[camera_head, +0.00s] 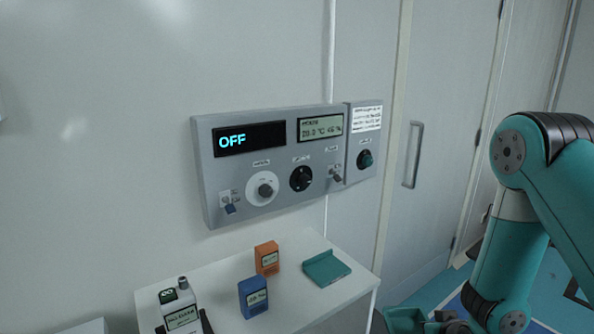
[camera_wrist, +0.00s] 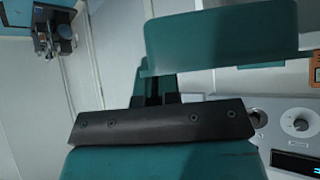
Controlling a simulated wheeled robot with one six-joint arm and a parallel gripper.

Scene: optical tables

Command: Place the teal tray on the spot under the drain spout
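The teal tray (camera_head: 327,268) lies flat on the white shelf, to the right of an orange box, with a raised lip at one side. In the wrist view a dark teal strip beside an orange box may be its edge, mostly hidden behind a teal part of my arm or gripper. My gripper (camera_head: 432,321) is partly in view at the bottom edge of the head view, right of the shelf and apart from the tray. Its fingertips are not clear. I cannot make out a drain spout or the spot under it in either view.
An orange box (camera_head: 267,258), a blue box (camera_head: 253,297) and a white-and-green device (camera_head: 181,308) stand on the white shelf (camera_head: 222,275). A control panel (camera_head: 230,185) reading OFF hangs above. A door handle (camera_head: 412,155) is to the right. A small dark apparatus (camera_wrist: 52,32) shows at wrist-view upper left.

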